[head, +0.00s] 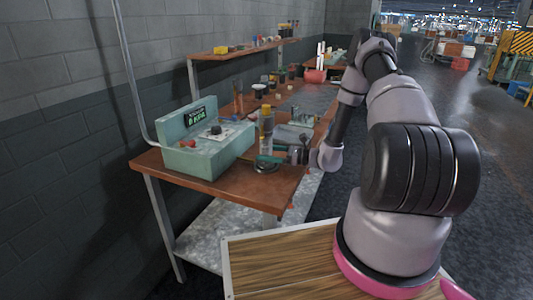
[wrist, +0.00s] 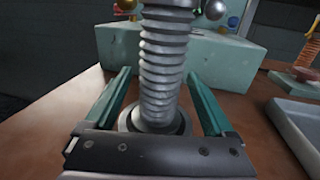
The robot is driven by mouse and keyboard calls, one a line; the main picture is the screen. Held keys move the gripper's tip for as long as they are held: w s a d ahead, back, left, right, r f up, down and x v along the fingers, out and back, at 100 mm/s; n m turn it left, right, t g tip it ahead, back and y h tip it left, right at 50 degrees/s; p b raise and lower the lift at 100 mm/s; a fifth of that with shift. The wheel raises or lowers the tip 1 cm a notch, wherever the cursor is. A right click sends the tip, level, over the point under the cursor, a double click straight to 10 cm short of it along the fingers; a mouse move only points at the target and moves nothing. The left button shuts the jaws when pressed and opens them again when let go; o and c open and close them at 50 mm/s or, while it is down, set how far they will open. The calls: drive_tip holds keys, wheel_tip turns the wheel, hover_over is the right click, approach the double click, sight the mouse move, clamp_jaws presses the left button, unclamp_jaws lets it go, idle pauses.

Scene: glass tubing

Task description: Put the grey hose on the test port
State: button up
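The grey hose (wrist: 162,65) is a ribbed tube standing upright on a dark round base (wrist: 182,124) in the wrist view; its top runs out of the picture. My gripper (wrist: 158,73) has its two teal fingers on either side of the hose, with small gaps showing, so it looks open around it. In the head view my gripper (head: 270,160) is low over the near end of the bench. A pale green test unit (head: 200,150) stands just left of it, with red and dark fittings; I cannot tell which is the test port. The unit also shows behind the hose in the wrist view (wrist: 225,55).
The brown bench (head: 230,190) has a grey tray (wrist: 300,118) to the right of the hose in the wrist view, with a coppery coiled piece (wrist: 300,75) behind it. Several small items crowd the bench farther back. The bench's near corner is clear.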

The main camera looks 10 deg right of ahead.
drive_tip(key=shift+d+r, duration=0.1)
drive_tip(key=shift+r, duration=0.1)
drive_tip(key=v, duration=1.1)
drive_tip(key=shift+s+d, duration=0.2)
drive_tip(key=shift+d, duration=0.15)
drive_tip(key=s+a+r+n+g+h, duration=0.2)
drive_tip(key=s+r+n+g, duration=0.15)
drive_tip(key=r, duration=0.35)
drive_tip(key=s+a+r+n+g+h, duration=0.2)
drive_tip(key=r+n, duration=0.2)
drive_tip(key=r, duration=0.4)
drive_tip(key=s+a+r+n+g+h, duration=0.2)
drive_tip(key=s+a+r+n+g, duration=0.15)
drive_tip(key=r, duration=0.35)
drive_tip(key=s+d+r+n+t+h, duration=0.2)
drive_tip(key=s+r+n+t+h, duration=0.5)
drive_tip(key=s+r, duration=0.9)
drive_tip(key=shift+d+r+n+t+h, duration=0.2)
drive_tip(key=shift+r+n+t+h, duration=0.2)
drive_tip(key=shift+r+t+h, duration=0.5)
drive_tip(key=shift+r, duration=0.1)
